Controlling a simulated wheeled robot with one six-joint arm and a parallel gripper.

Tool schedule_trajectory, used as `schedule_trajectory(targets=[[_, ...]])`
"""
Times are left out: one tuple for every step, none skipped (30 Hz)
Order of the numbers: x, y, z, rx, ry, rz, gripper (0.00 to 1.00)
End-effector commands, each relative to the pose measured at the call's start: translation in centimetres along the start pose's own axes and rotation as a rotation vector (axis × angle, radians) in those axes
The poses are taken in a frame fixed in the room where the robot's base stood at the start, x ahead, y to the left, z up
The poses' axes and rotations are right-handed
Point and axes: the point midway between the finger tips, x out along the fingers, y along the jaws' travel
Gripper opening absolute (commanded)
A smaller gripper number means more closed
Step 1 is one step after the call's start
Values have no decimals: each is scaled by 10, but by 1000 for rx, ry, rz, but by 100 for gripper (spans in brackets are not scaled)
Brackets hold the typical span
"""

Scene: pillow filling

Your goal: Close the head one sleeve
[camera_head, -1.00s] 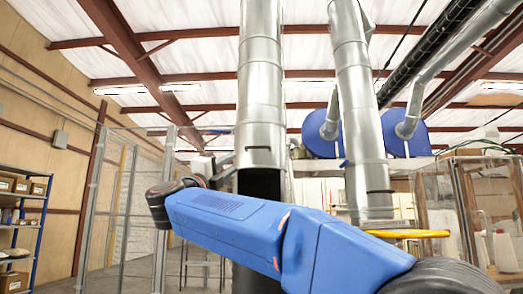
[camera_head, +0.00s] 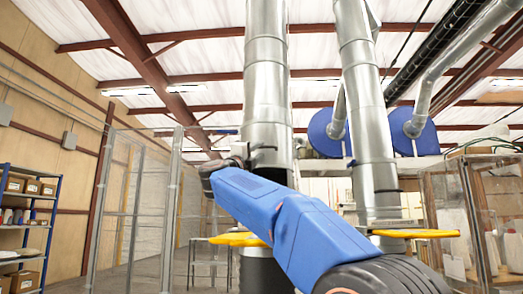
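Two silver vertical pipes hang side by side, the left pipe (camera_head: 265,90) and the right pipe (camera_head: 362,110). Each has a small dark handle near its lower end. A dark tubular part (camera_head: 262,274) shows under the left pipe, partly hidden by my blue arm. I cannot tell which pipe is head one, or whether a sleeve is open or closed. My arm's far end is beside the left pipe's lower end, where a small grey part (camera_head: 239,151) shows. My gripper's fingers cannot be made out.
A mesh fence (camera_head: 125,200) and blue shelving with boxes (camera_head: 25,215) stand left. A clear-panelled wooden enclosure (camera_head: 480,215) stands right.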

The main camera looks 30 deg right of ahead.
Motion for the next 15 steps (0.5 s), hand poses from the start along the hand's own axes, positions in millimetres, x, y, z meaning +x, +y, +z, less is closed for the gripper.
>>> schedule_trajectory(targets=[[8,0,-1,0,3,-1,28],[11,0,-1,0,3,0,28],[15,1,0,-1,2,0,28],[18,0,0,0,1,0,28],[20,0,0,0,1,0,28],[22,0,0,0,2,0,28],[24,0,0,0,2,0,28],[25,0,-1,0,2,0,28],[26,0,-1,0,2,0,28],[27,0,-1,0,1,0,28],[27,0,-1,1,1,-1,28],[28,0,-1,1,1,0,28],[28,0,0,1,1,0,28],[28,0,0,1,1,0,28],[28,0,0,1,1,0,28]])
